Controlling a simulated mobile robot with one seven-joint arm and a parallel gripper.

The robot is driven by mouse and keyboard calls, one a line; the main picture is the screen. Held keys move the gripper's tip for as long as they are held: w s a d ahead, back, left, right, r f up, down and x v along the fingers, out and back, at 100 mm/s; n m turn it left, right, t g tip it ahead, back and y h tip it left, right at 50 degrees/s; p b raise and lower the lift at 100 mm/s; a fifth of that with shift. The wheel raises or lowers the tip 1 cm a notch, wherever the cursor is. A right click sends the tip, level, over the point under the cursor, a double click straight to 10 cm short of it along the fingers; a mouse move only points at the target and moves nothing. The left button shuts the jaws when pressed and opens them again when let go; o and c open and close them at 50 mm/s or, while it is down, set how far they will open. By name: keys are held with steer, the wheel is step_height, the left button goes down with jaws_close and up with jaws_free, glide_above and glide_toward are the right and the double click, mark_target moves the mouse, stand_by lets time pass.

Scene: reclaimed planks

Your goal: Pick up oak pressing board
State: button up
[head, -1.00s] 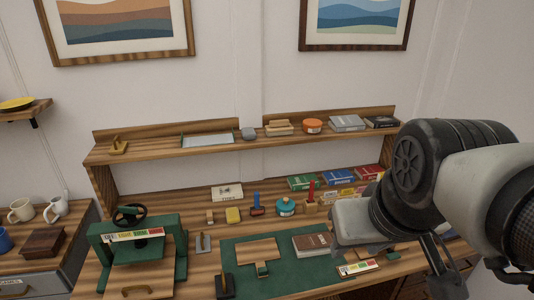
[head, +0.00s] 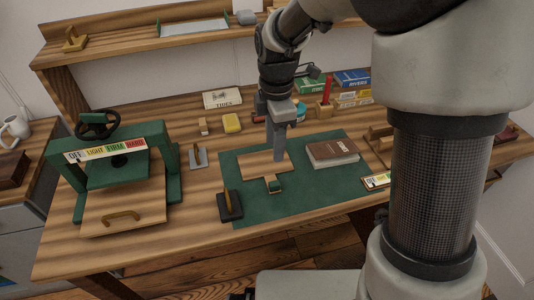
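Another wooden board (head: 120,198) with a curved handle lies in the green press (head: 115,165) at the left.
A brown book (head: 332,152) lies on the mat right of the board. A black-based upright tool (head: 230,205) stands at the mat's left edge. A yellow block (head: 232,123) and a white booklet (head: 222,98) lie behind.

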steer(key=b, duration=0.2)
glide_above(274, 183)
step_height(274, 183, down, 9)
steer(key=shift+w+r, duration=0.1)
steer(key=shift+w, duration=0.05)
steer(key=f, duration=0.4)
steer(key=shift+s+f+b, duration=0.1)
steer(key=shift+s+b, duration=0.2)
steer(key=shift+b, duration=0.05)
steer(key=shift+f, duration=0.6)
jaws_close()
